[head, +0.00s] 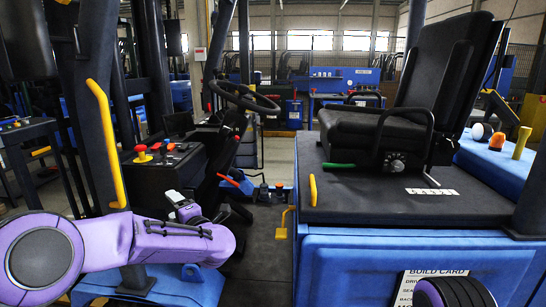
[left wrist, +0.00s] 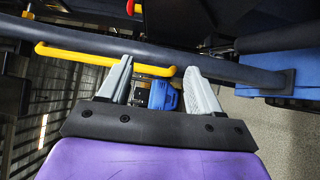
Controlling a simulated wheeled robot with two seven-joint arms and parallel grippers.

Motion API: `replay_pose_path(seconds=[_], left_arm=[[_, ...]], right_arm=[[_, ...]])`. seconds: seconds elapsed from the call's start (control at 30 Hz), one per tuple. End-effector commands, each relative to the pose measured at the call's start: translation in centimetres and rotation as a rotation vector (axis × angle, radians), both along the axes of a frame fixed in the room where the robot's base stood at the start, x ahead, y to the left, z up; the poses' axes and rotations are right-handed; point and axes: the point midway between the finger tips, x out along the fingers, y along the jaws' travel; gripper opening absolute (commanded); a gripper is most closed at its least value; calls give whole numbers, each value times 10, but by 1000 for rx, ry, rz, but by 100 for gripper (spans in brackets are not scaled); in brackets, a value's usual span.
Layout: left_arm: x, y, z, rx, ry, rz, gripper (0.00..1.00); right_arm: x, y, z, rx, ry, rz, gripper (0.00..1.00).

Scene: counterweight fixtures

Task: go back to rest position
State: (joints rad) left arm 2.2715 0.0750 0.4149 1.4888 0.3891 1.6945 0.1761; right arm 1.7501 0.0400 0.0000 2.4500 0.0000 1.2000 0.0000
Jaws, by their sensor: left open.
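My left arm (head: 150,243), purple, reaches in from the left in the head view, low beside the front post of the forklift cab. In the left wrist view my left gripper (left wrist: 158,72) has its two grey fingers spread apart, with nothing held between them. A yellow grab bar (left wrist: 90,53) on a dark post runs across just past the fingertips; I cannot tell if they touch it. A blue part (left wrist: 163,96) shows in the gap, farther off. Part of my right arm (head: 455,292) shows at the bottom right of the head view; its gripper is out of view.
The black seat (head: 400,120) stands on the blue truck body (head: 400,265) at right. A steering wheel (head: 243,96) and a console with a red button (head: 142,149) are ahead of my left arm. White, orange and yellow items (head: 497,140) sit on a blue ledge.

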Motion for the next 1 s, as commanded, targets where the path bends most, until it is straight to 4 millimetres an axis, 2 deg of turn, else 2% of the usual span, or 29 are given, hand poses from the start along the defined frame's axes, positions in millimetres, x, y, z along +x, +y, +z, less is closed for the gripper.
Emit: replay_pose_path(seconds=[0.03,0.07,0.1,0.17,0.2,0.27,0.3,0.37,0.4,0.47,0.5,0.57,0.6,0.7,0.73,0.83,0.9,1.0], left_arm=[[-8,-6,-46,93,139,-79,64],[-14,-9,-72,149,223,-132,64],[-25,-13,-107,218,332,-199,64],[-48,-17,-157,305,489,-298,64],[-66,-18,-189,356,590,-361,64],[-99,-18,-234,419,737,-455,64],[-123,-17,-261,455,831,-517,64],[-164,-15,-299,497,969,-607,64],[-193,-12,-321,519,1059,-667,64],[-240,-7,-349,541,1190,-752,64],[-273,-2,-365,548,1276,-806,64],[-323,5,-383,547,1397,-878,64],[-354,11,-391,539,1469,-914,64],[-419,26,-401,513,1615,-966,64],[-433,30,-403,505,1649,-971,64],[-463,40,-410,488,1725,-977,64],[-471,39,-413,480,1742,-985,64],[-473,39,-414,478,1743,-986,64]], right_arm=[[0,0,0,0,0,0,0],[0,0,0,0,0,0,0],[0,0,0,0,0,0,0],[0,0,0,0,0,0,0],[0,0,0,0,0,0,0],[0,0,0,0,0,0,0],[0,0,0,0,0,0,0],[0,0,0,0,0,0,0],[0,0,0,0,0,0,0],[0,0,0,0,0,0,0],[0,0,0,0,0,0,0],[0,0,0,0,0,0,0],[0,0,0,0,0,0,0],[0,0,0,0,0,0,0],[0,0,0,0,0,0,0],[0,0,0,0,0,0,0],[0,0,0,0,0,0,0],[0,0,0,0,0,0,0]])
